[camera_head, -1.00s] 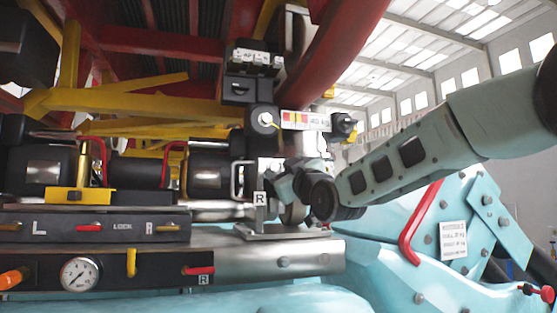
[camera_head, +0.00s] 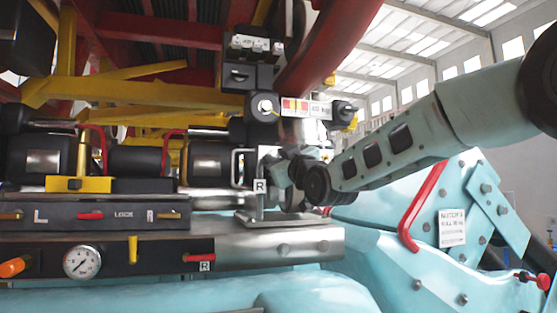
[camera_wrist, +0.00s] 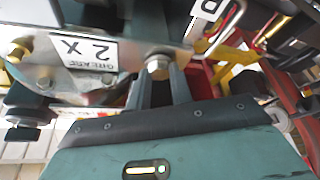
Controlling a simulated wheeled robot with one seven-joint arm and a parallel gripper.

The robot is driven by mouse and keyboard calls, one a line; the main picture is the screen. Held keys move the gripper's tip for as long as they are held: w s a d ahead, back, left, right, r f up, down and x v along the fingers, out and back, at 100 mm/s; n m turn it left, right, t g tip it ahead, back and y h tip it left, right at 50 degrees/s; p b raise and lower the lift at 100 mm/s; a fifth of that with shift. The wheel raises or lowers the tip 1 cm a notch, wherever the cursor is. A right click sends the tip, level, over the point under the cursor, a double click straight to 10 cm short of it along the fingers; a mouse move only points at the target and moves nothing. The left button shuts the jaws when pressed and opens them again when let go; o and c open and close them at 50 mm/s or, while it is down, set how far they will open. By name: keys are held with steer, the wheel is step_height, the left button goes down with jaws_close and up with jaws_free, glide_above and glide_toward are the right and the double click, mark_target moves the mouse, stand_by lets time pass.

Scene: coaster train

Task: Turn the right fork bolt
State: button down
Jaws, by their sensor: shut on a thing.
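The right fork bolt (camera_wrist: 158,66) is a round metallic head on a grey metal plate, at the upper middle of the wrist view. My gripper (camera_wrist: 160,77) has its two dark fingers on either side of it, shut on the bolt head. In the head view my gripper (camera_head: 280,172) reaches in from the right, beside the upright plate marked R (camera_head: 260,186). There the bolt is hidden by my gripper and wrist.
A white "GREASE 2 X" label (camera_wrist: 85,52) is beside the bolt. A silver handle (camera_head: 236,168) stands left of my gripper. Below are a lever panel (camera_head: 120,222) and a pressure gauge (camera_head: 82,262). A red bent bar (camera_head: 424,205) lies under my forearm.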

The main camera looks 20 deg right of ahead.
steer(key=m+h+b, duration=0.1)
steer(key=m+h, duration=0.2)
steer(key=m, duration=0.3)
steer(key=m+h+b, duration=0.2)
steer(key=m+h, duration=0.1)
steer(key=m, duration=0.3)
steer(key=m+h+b, duration=0.2)
steer(key=m+h, duration=0.1)
steer(key=m, duration=0.4)
steer(key=shift+a+g, duration=0.4)
steer(key=m+g+h+p, duration=0.1)
steer(key=m, duration=0.2)
steer(key=m+g+h+p, duration=0.1)
steer(key=m, duration=0.1)
steer(key=shift+r+m, duration=0.2)
steer(key=shift+m, duration=0.2)
steer(key=m+g+p, duration=0.1)
steer(key=m, duration=0.2)
steer(key=shift+m, duration=0.4)
steer(key=shift+r+m+g+y+p, duration=0.1)
steer(key=shift+m+g+y+p, duration=0.15)
steer(key=shift+m+g+p, duration=0.6)
steer(key=shift+f+m+g+y+p, duration=0.1)
steer(key=shift+m+g+y+p, duration=0.15)
steer(key=shift+m, duration=1.25)
steer(key=shift+r+m+g+y+p, duration=0.15)
steer(key=shift+m+g+p, duration=0.35)
steer(key=shift+m, duration=0.65)
